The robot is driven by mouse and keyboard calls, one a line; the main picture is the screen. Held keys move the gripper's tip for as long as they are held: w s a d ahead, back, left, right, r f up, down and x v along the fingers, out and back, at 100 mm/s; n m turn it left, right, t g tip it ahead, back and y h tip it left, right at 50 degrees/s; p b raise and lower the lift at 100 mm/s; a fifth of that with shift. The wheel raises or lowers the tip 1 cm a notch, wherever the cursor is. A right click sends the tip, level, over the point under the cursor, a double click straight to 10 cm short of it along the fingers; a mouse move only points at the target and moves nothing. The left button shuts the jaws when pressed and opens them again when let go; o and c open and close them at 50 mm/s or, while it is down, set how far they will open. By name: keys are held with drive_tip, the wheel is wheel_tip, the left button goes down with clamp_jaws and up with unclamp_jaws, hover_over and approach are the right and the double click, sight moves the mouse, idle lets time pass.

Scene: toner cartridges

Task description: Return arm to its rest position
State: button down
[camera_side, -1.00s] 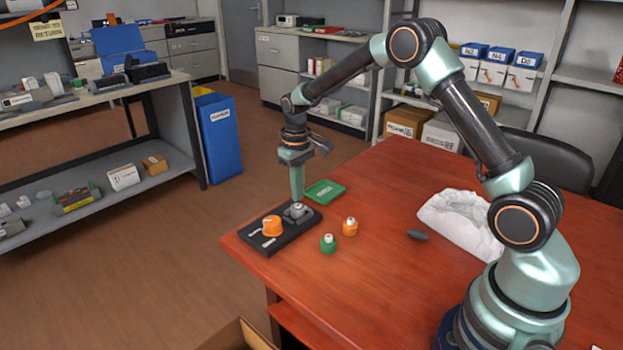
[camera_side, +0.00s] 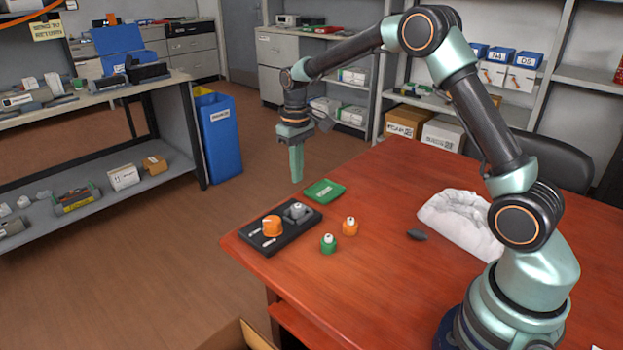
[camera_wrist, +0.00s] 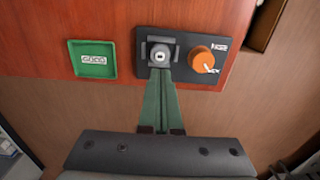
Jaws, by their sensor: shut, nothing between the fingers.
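My gripper (camera_side: 296,180) is shut and empty, pointing down, and hangs above the black holder (camera_side: 262,244) near the table's far left corner. In the wrist view its green fingers (camera_wrist: 160,76) are together, just below the grey piece in the picture. The grey piece (camera_side: 297,211) sits in one place of the holder, and it also shows in the wrist view (camera_wrist: 161,53). An orange cartridge (camera_side: 271,226) sits in the other place; it shows in the wrist view too (camera_wrist: 201,60). A gap shows between my fingertips and the holder in the side view.
A green tray (camera_side: 324,191) lies behind the holder. A small green cartridge (camera_side: 328,244) and a small orange one (camera_side: 350,227) stand on the red table (camera_side: 400,290). A dark grey object (camera_side: 416,234) and a white crumpled cloth (camera_side: 460,218) lie to the right.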

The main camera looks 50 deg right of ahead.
drive_tip(key=s+a+r+t, duration=0.3)
drive_tip(key=s+r, duration=0.5)
drive_tip(key=r, duration=0.3)
drive_tip(key=s+a+r+t, duration=0.1)
drive_tip(key=s+a+t, duration=0.1)
drive_tip(key=s, duration=1)
drive_tip(key=shift+s+a+r+t, duration=0.3)
drive_tip(key=shift+s+a, duration=0.1)
